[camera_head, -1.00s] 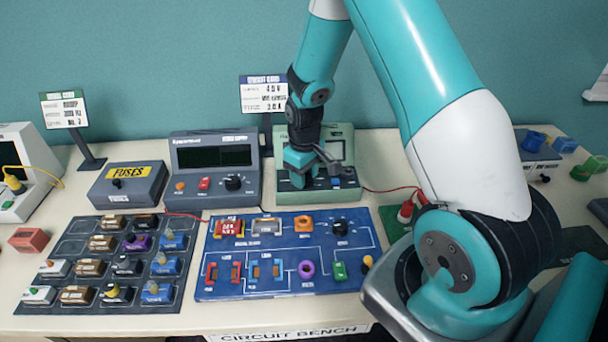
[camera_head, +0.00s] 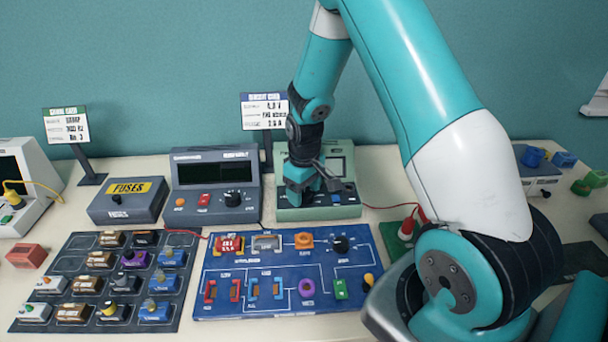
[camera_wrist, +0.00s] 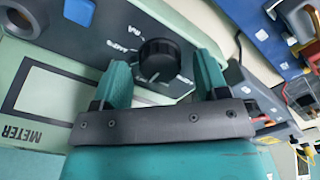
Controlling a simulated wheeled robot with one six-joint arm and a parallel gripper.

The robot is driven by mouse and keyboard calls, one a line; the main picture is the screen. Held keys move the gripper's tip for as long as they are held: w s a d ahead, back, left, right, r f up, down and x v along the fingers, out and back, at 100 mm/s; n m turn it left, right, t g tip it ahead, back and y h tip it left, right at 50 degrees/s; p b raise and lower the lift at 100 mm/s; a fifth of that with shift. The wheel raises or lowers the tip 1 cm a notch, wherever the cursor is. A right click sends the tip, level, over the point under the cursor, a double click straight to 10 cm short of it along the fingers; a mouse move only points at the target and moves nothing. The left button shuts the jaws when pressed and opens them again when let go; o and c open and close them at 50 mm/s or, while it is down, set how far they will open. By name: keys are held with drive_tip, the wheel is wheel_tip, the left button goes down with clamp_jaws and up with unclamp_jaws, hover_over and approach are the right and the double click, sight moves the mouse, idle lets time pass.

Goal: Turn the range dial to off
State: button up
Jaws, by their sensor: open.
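The range dial (camera_wrist: 159,60) is a round black knob with a ribbed edge on the green meter (camera_wrist: 60,60). Its printed marks include "AMPS"; I cannot make out the rest surely. In the wrist view my gripper (camera_wrist: 162,68) is open, with one teal finger on each side of the dial and a gap visible on both sides. In the head view my gripper (camera_head: 312,192) is low over the front of the green meter (camera_head: 338,212), and my arm hides the dial there.
A dark power supply (camera_head: 213,174) stands left of the meter, with a fuse box (camera_head: 127,213) beyond it. The blue circuit board (camera_head: 330,262) lies in front. A red lead (camera_head: 385,208) runs from the meter's right side.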

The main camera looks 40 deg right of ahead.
sight(304, 193)
wheel_tip(304, 193, up, 17)
drive_tip(key=b, duration=0.2)
drive_tip(key=shift+r, duration=0.1)
idle(0.5)
drive_tip(key=s+a+r+n+y, duration=0.2)
drive_tip(key=s+a, duration=0.9)
drive_tip(key=s+a+r+n+y, duration=0.2)
drive_tip(key=s+a+r, duration=0.1)
drive_tip(key=s+a, duration=0.8)
drive_tip(key=shift+a+n, duration=0.25)
drive_tip(key=shift+n, duration=0.15)
drive_tip(key=shift+s, duration=0.1)
